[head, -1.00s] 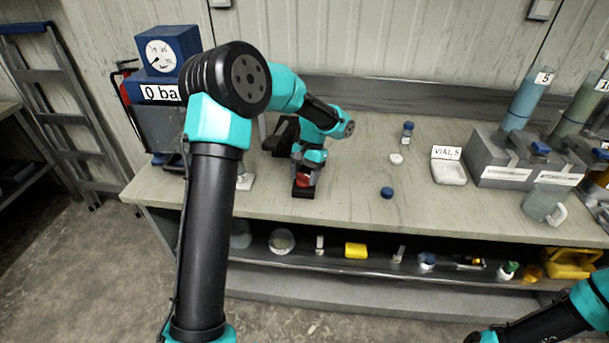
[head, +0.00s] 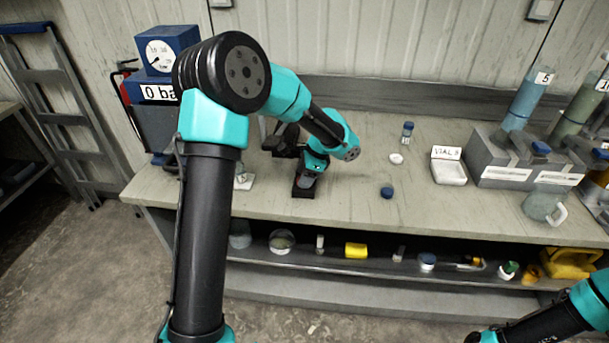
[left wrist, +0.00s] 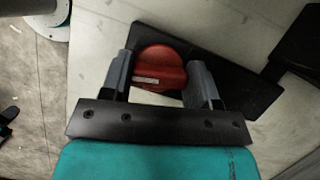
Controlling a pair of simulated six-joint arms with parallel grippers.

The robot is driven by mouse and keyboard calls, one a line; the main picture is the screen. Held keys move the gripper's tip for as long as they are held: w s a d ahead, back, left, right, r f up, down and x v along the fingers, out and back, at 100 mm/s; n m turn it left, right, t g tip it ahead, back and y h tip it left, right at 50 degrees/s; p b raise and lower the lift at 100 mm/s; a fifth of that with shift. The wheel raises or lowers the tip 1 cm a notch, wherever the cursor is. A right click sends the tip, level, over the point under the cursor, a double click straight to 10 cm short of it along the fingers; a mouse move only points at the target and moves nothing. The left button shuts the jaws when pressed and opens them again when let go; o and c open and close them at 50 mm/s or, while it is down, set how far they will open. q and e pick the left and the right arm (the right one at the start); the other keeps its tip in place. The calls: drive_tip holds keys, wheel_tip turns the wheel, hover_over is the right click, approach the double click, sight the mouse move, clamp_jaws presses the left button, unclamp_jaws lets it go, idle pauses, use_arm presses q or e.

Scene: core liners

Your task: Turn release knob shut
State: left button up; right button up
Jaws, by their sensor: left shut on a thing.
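The red release knob (left wrist: 161,55) shows in the left wrist view, on a dark base plate (left wrist: 240,85) on the bench. My left gripper (left wrist: 161,72) has one finger on each side of the knob and is shut on it; it also shows in the head view (head: 307,180), above the base at the middle left of the bench. In the head view the gripper hides the knob. My right arm is at the lower right corner of the head view, and its gripper is out of the picture.
A blue gauge box (head: 168,50) with a sign reading "0 ba" stands at the back left. A blue cap (head: 387,193), a capped vial (head: 407,131) and a white tray (head: 449,172) are to the right. A grey rack (head: 500,165) stands farther right. The front middle is clear.

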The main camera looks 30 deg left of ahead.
use_arm(q)
drive_tip(key=shift+m+t, duration=0.4)
drive_tip(key=shift+m, duration=0.8)
drive_tip(key=o, duration=0.9)
drive_tip(key=v, duration=1.7)
drive_tip(key=shift+d+r, duration=0.15)
drive_tip(key=shift+d, duration=0.2)
